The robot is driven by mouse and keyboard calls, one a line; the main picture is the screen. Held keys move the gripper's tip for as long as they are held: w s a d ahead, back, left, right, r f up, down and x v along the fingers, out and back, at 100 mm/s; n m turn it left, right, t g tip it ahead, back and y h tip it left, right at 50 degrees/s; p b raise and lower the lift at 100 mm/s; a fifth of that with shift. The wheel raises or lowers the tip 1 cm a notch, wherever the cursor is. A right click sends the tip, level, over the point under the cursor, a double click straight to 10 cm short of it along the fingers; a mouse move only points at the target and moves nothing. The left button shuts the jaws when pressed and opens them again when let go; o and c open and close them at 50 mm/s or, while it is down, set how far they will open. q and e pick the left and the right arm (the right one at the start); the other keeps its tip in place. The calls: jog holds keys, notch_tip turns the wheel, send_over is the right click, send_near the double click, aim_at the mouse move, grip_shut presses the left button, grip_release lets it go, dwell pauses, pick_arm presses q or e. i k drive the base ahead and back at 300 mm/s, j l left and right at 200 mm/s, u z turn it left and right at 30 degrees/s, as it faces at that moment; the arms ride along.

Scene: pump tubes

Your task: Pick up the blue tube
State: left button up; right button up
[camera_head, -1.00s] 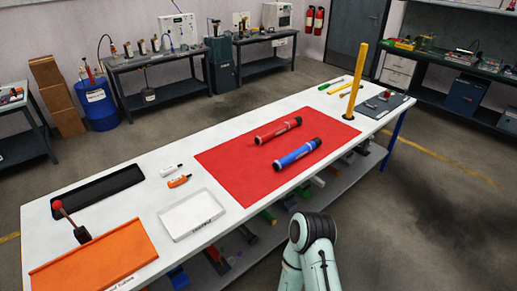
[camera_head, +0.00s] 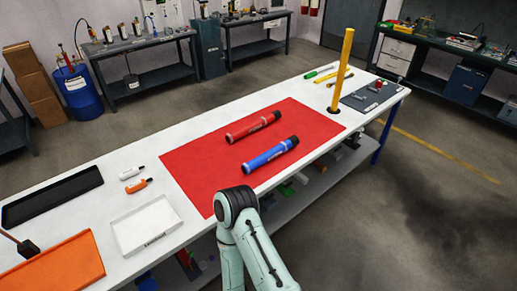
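The blue tube (camera_head: 270,154) lies on its side on the red mat (camera_head: 195,165), nearer the table's front edge. No gripper fingers show in the view. The blue tube is fully visible and nothing holds it.
A white tray (camera_head: 147,228), an orange tray (camera_head: 60,268) and a black tray (camera_head: 50,195) stand on the left of the table. Two small bottles (camera_head: 138,186) lie near them. A yellow post (camera_head: 341,70) rises at the far right, by a grey plate (camera_head: 372,96).

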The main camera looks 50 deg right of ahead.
aim_at(247, 167)
jog(key=l+u, duration=0.2)
jog(key=l, duration=0.35)
jog(key=k+l+u, duration=0.25)
jog(key=l, duration=0.25)
jog(key=k+l, duration=0.1)
jog(key=l, duration=0.35)
jog(key=k+l+u, duration=0.1)
jog(key=l, duration=0.3)
jog(key=k+l, duration=0.1)
jog(key=l, duration=0.35)
jog(key=k+l, duration=0.1)
jog(key=l, duration=0.3)
jog(key=k+l+u, duration=0.1)
jog(key=l, duration=0.35)
